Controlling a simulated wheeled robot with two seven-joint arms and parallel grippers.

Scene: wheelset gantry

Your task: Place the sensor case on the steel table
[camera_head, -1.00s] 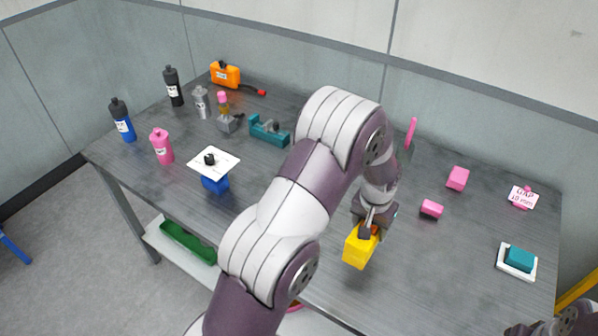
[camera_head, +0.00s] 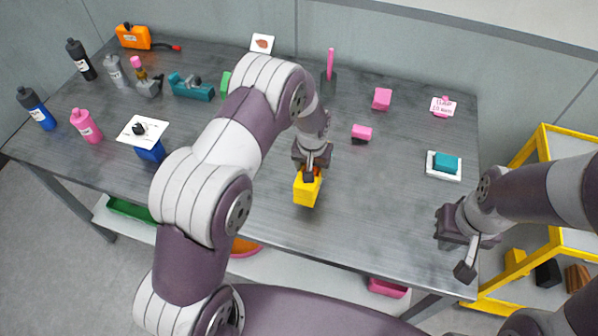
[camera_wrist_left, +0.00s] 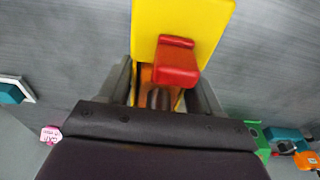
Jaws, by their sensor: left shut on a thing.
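The sensor case, a yellow box (camera_head: 307,190) with a red part on it, is held by my left gripper (camera_head: 312,172) over the front middle of the steel table (camera_head: 375,215). In the left wrist view the yellow case (camera_wrist_left: 183,22) and its red part (camera_wrist_left: 176,62) sit between the fingers. I cannot tell whether its underside touches the tabletop. My right gripper (camera_head: 464,270) hangs at the table's front right corner, holding nothing that I can see; its finger gap is not clear.
Pink blocks (camera_head: 382,99) and a teal block on a white tray (camera_head: 430,170) stand right of the case. Bottles (camera_head: 86,126), a blue block with a white plate (camera_head: 143,130) and a teal fixture (camera_head: 190,88) stand left. A yellow rack (camera_head: 540,150) is at right. Tabletop around the case is clear.

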